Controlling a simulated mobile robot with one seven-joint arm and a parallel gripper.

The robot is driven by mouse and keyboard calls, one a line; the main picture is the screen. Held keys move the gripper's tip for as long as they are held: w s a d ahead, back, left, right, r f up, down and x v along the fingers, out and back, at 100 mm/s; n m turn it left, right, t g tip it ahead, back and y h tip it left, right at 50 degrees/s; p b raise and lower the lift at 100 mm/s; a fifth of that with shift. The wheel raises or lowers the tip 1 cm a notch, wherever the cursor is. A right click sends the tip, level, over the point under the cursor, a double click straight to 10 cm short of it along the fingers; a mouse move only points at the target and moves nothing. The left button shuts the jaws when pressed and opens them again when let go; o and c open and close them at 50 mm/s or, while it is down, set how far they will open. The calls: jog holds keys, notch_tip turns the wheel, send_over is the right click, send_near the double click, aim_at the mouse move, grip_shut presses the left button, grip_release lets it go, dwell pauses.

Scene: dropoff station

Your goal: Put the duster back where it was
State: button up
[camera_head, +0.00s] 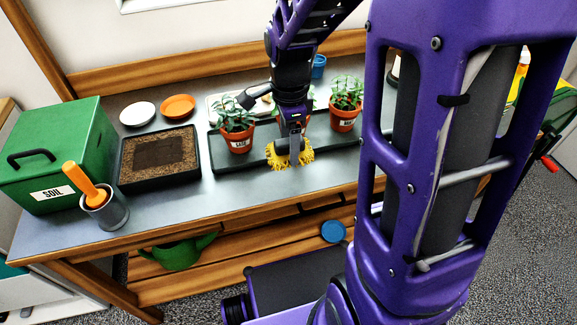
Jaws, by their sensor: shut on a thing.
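A yellow fringed duster (306,156) is in my gripper (293,158), at the front part of a dark plant tray (222,168). My gripper points down and is shut on the duster. The yellow fringe spreads out on both sides of the fingers. I cannot tell whether the duster touches the tray. The gripper and wrist hide the duster's middle and part of a potted plant behind it.
Potted plants stand left (238,140) and right (344,112) of my gripper, close by. A soil tray (128,178), a green soil box (58,150) and a grey cup (110,212) are at left. The bench front (220,192) is clear.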

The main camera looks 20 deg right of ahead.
notch_tip(320, 180, down, 8)
jog(key=shift+f+b, duration=0.2)
jog(key=shift+b, duration=0.4)
jog(key=shift+f, duration=0.1)
jog(key=o, duration=1.4)
notch_tip(320, 180, up, 12)
jog(key=shift+r+p, duration=0.15)
jog(key=shift+p, duration=0.85)
